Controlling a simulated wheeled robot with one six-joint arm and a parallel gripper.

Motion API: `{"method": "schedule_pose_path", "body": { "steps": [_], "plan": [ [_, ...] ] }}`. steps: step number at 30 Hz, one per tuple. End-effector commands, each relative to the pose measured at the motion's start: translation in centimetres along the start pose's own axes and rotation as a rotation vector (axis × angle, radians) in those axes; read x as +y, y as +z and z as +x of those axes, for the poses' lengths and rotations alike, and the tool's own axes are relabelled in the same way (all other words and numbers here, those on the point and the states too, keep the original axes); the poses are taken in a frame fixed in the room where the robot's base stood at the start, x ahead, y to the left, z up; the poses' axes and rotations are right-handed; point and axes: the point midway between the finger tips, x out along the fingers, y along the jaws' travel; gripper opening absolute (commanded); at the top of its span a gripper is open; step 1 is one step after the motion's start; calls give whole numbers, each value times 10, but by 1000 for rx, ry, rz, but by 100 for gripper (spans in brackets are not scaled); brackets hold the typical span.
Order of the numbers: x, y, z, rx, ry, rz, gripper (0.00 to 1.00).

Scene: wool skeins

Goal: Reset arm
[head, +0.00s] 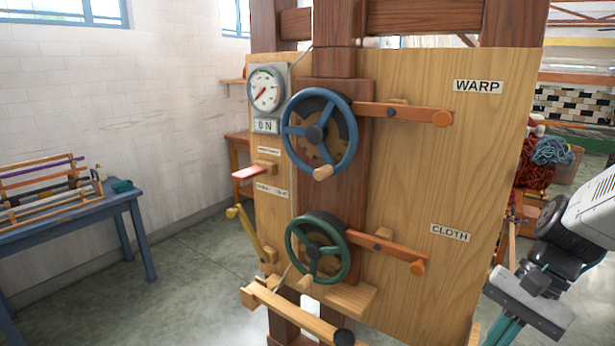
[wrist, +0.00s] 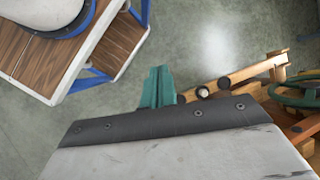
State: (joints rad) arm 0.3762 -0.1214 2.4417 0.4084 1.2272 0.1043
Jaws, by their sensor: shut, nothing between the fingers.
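My arm comes in from the right edge of the head view, its grey gripper body low at the right. Its teal fingers (head: 503,333) point down at the bottom edge, in front of the panel's lower right corner. In the wrist view the teal fingers (wrist: 157,87) are together, with nothing between them. They are apart from the panel's parts, with floor showing around the tips. Part of the arm is cut off by the right edge of the head view.
The wooden panel (head: 400,210) carries a blue wheel (head: 291,131), a green wheel (head: 289,237), a dial (head: 265,89) and orange levers. A wooden bar with a black knob (head: 344,338) juts forward below. A blue table (head: 60,215) stands left. Wool skeins (head: 551,150) lie behind, right.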

Motion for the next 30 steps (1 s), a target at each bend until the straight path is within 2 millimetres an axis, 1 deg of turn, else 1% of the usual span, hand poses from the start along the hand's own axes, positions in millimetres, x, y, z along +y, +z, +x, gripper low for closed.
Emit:
{"method": "schedule_pose_path", "body": {
  "steps": [1,6,10,15,18,21,30],
  "plan": [
    [3,15,-5,46,58,-90,0],
    [20,53,-21,189,246,-356,0],
    [28,76,-34,304,351,-516,0],
    [28,100,-44,420,389,-639,0],
    [24,110,-48,457,379,-681,0],
    [21,114,-49,470,375,-705,0],
    [20,114,-48,466,375,-706,0]
  ]
}}
